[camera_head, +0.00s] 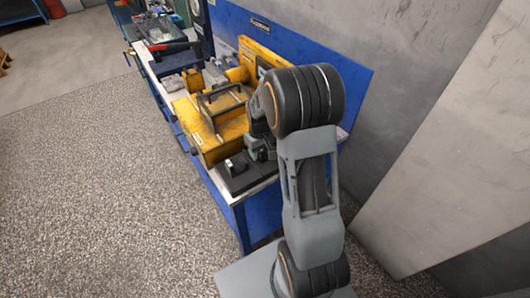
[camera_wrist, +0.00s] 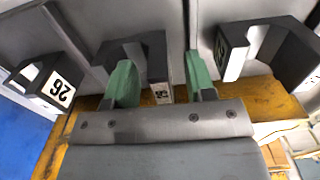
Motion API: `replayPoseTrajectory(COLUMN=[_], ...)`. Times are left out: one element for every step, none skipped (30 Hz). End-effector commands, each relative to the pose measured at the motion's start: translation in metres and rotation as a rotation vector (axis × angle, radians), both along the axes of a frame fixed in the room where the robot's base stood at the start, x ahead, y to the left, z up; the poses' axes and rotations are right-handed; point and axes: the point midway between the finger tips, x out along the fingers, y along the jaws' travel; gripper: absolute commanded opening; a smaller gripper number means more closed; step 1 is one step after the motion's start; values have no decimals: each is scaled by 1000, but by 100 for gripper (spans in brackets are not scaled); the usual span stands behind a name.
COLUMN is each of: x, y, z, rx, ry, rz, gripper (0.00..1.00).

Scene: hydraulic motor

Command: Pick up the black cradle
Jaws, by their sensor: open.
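Several dark, notched cradle-like blocks show in the wrist view. The middle black cradle (camera_wrist: 154,50) has a small marked white face and lies at my gripper (camera_wrist: 160,80). My gripper is open: one green finger overlaps the middle of this cradle, and the other is just right of its right arm. I cannot tell whether either finger touches it. A left block (camera_wrist: 45,85) has a white label reading 26, seen upside down. A larger right block (camera_wrist: 235,50) has a pale end face. In the head view my arm hides most of the gripper area.
A blue workbench (camera_head: 229,205) stands along the wall. On it are a yellow case with a handle (camera_head: 215,130), a black base plate (camera_head: 245,180) near the front end, and tools farther back. Open floor (camera_head: 110,200) lies to the left.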

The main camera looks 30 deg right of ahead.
Motion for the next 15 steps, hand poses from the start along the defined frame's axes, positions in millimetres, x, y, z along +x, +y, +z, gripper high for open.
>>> replayPoseTrajectory(x=[0,0,0,0,0,0,0,0,0,0,0,0,0,0,0], y=[0,0,0,0,0,0,0,0,0,0,0,0,0,0,0], z=[-3,-4,-5,-5,-6,-6,-6,-6,-5,-5,-5,-5,-5,-5,-5], rx=[0,0,0,0,0,0,0,0,0,0,0,0,0,0,0], ry=[1,0,0,0,-1,-1,-1,-1,-1,-1,-1,-1,-1,-1,-1], rz=[0,0,0,0,0,0,0,1,1,1,1,1,1,1,1], gripper=[50,50,50,50,50,50,50,50,50,49,46,42,39,37,33])
